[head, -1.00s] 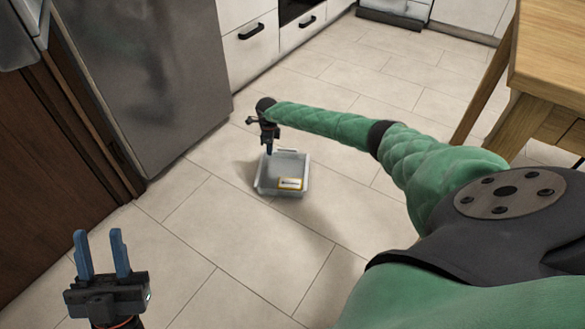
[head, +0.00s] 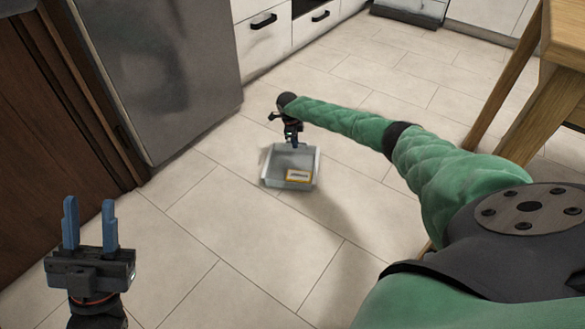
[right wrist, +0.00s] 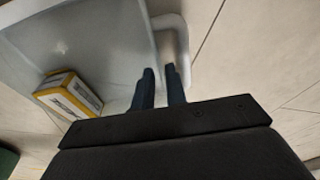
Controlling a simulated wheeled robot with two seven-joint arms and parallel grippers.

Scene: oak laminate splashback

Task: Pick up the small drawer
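The small drawer (head: 268,168) is a pale grey, open-topped bin low over the floor by the fridge. Whether it touches the floor is hard to tell. A yellow-and-white box (head: 299,175) lies inside it; the box also shows in the right wrist view (right wrist: 68,94). My right gripper (head: 293,146) points down at the drawer's far rim. In the right wrist view, its blue fingers (right wrist: 160,88) stand close together on either side of the drawer wall (right wrist: 158,45), pinching it. My left gripper (head: 90,222) is open and empty at the lower left, well away from the drawer.
A grey fridge (head: 160,70) and a dark brown cabinet (head: 50,170) stand on the left. White kitchen drawers (head: 265,45) line the back. A wooden table (head: 560,60) stands at the right. The tiled floor (head: 240,250) around the drawer is clear.

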